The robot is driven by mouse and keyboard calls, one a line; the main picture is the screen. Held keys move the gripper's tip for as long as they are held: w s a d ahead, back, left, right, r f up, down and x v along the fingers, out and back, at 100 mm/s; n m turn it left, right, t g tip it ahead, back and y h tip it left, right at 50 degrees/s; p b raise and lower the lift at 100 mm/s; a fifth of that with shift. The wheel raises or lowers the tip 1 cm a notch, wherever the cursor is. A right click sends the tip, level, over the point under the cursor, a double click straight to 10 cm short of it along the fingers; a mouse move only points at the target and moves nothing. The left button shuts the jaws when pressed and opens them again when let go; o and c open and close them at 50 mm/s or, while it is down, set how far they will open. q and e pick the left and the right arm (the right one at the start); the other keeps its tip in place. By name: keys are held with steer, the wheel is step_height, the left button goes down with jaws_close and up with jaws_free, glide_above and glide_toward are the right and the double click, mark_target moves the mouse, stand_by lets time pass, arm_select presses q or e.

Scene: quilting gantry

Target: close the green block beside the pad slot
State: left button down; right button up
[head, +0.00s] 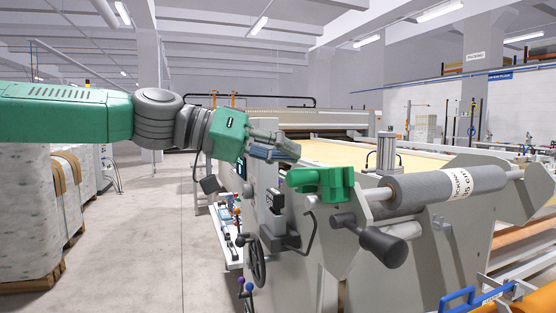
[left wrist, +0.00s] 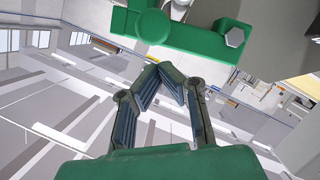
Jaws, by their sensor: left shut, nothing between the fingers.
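The green block (head: 322,183) sits at the near end of the machine, left of the grey roller; it also shows along the top of the left wrist view (left wrist: 195,38). My left gripper (head: 292,152) comes in from the left and is just above and left of the block, apart from it in the head view. Its fingers (left wrist: 170,78) are closed and hold nothing, pointing towards the block in the left wrist view. I cannot make out the pad slot clearly. My right gripper is not in view.
A grey roller (head: 450,185) with a paper label lies right of the block. A crank with a dark handle (head: 382,246) sticks out below it. A handwheel (head: 257,262) is lower left. Wrapped stacks (head: 25,215) stand at far left, with clear floor (head: 150,240) between.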

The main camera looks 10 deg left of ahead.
mark_target(307, 182)
arm_select(q)
steer(key=shift+s+d+f+m+y+b, duration=0.3)
steer(key=shift+s+d+f+m+b, duration=0.15)
steer(key=shift+d+m, duration=0.2)
steer(key=shift+s+f+m+t, duration=0.1)
steer(key=shift+f+m+t, duration=0.1)
steer(key=shift+m+t, duration=0.1)
steer(key=shift+s+f, duration=0.1)
steer(key=shift+f, duration=0.05)
steer(key=shift+s+a+f+b, duration=0.2)
steer(key=shift+a+f+b, duration=0.2)
steer(key=shift+b, duration=0.05)
steer(key=shift+s+d+f, duration=0.1)
steer(key=shift+d, duration=0.4)
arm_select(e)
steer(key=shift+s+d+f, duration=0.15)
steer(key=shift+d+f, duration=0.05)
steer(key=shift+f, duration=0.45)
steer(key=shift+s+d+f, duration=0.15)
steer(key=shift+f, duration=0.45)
